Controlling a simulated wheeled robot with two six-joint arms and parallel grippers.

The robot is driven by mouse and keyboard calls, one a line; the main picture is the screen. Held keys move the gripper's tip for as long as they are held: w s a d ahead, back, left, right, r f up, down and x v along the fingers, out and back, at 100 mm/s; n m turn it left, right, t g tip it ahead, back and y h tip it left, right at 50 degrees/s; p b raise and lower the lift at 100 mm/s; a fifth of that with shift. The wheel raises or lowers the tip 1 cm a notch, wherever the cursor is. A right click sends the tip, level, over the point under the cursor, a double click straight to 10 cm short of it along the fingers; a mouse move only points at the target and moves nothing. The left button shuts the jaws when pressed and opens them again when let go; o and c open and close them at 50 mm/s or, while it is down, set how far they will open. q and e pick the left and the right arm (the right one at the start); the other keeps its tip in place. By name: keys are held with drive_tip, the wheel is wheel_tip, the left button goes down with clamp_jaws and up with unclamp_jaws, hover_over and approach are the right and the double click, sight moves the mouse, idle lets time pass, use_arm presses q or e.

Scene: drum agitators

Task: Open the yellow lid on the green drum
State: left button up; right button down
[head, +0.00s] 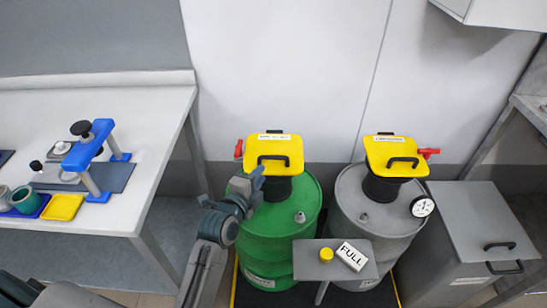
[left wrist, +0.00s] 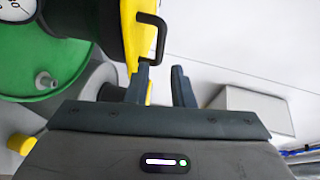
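The yellow lid (head: 285,146) lies flat on the black neck (head: 277,188) of the green drum (head: 264,244). Its black handle (head: 273,159) stands up from its top, and a red latch lever (head: 238,149) is at its left. My left gripper (head: 256,182) is at the lid's front left edge, just below the handle. In the left wrist view, my left gripper (left wrist: 162,78) has its fingers apart with nothing between them. The handle (left wrist: 160,32) and yellow lid (left wrist: 132,30) are just beyond the fingertips; I cannot tell if they touch. My right gripper is not seen.
A grey drum (head: 347,215) with another yellow lid (head: 396,151) and a gauge stands to the right. A small grey stand (head: 308,258) with a yellow knob and a FULL block is in front. A white table (head: 120,110) is at the left, a grey bin (head: 480,220) at the right.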

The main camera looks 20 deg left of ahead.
sight(273, 156)
use_arm(q)
drive_tip(key=p+x, duration=0.1)
drive_tip(key=x, duration=0.8)
drive_tip(key=shift+w+p, duration=0.25)
drive_tip(key=shift+p, duration=0.15)
drive_tip(key=shift+w+f, duration=0.15)
drive_tip(key=shift+w, duration=0.3)
clamp_jaws()
